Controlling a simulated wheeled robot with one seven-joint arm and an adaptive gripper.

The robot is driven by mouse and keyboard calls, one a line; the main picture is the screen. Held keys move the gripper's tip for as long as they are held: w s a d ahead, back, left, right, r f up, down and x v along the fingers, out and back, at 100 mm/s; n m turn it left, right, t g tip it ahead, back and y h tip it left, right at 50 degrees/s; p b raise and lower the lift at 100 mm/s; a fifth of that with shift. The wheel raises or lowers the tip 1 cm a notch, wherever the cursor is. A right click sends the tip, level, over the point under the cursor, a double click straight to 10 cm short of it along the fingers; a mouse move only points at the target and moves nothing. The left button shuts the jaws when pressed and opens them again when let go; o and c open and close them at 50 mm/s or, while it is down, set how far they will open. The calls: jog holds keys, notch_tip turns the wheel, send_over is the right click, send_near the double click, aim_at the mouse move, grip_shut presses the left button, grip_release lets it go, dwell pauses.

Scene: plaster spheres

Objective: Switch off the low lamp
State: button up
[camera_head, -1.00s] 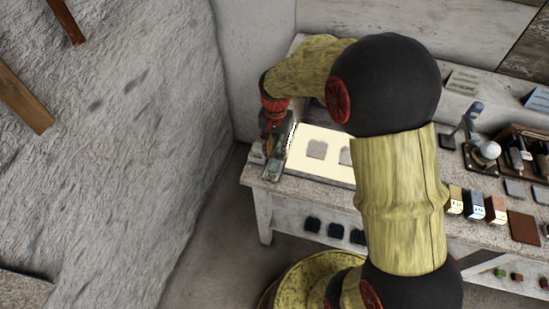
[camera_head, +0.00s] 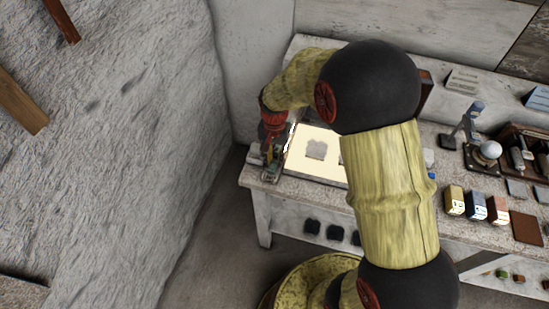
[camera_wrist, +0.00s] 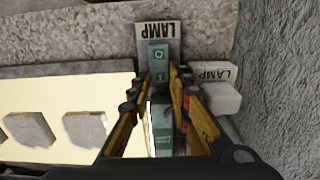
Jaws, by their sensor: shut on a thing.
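My gripper (camera_wrist: 160,82) is at the left end of the bench, and it also shows in the head view (camera_head: 270,166). Its yellow fingers are shut on a teal switch (camera_wrist: 158,55). The switch has O and I marks and stands by a plate reading LAMP (camera_wrist: 157,30). More teal, lettered surface shows between the fingers. A bright, glowing panel (camera_wrist: 70,90) lies to the left of the gripper in the wrist view, and it shows lit in the head view too (camera_head: 306,166). I cannot tell whether the panel is the low lamp.
A second LAMP plate (camera_wrist: 213,71) and a pale block (camera_wrist: 222,98) are right of the fingers in the wrist view. Grey slabs (camera_head: 317,149) lie on the panel. A small stand with a white sphere (camera_head: 491,149) and small boxes (camera_head: 476,206) are farther right. A rough wall (camera_head: 130,120) stands at left.

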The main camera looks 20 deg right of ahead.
grip_shut()
jog(key=shift+s+a+t+h+b, duration=0.15)
jog(key=shift+t+h+b, duration=0.25)
jog(key=shift+t, duration=0.1)
jog(key=shift+s+a+t+h+b, duration=0.15)
jog(key=shift+t+h+b, duration=0.35)
jog(key=shift+b, duration=0.55)
jog(key=t+b, duration=0.1)
jog(key=b, duration=0.2)
jog(key=shift+s, duration=0.1)
jog(key=shift+r+h+b, duration=0.1)
jog(key=shift+h+b, duration=0.2)
jog(key=shift+r, duration=0.1)
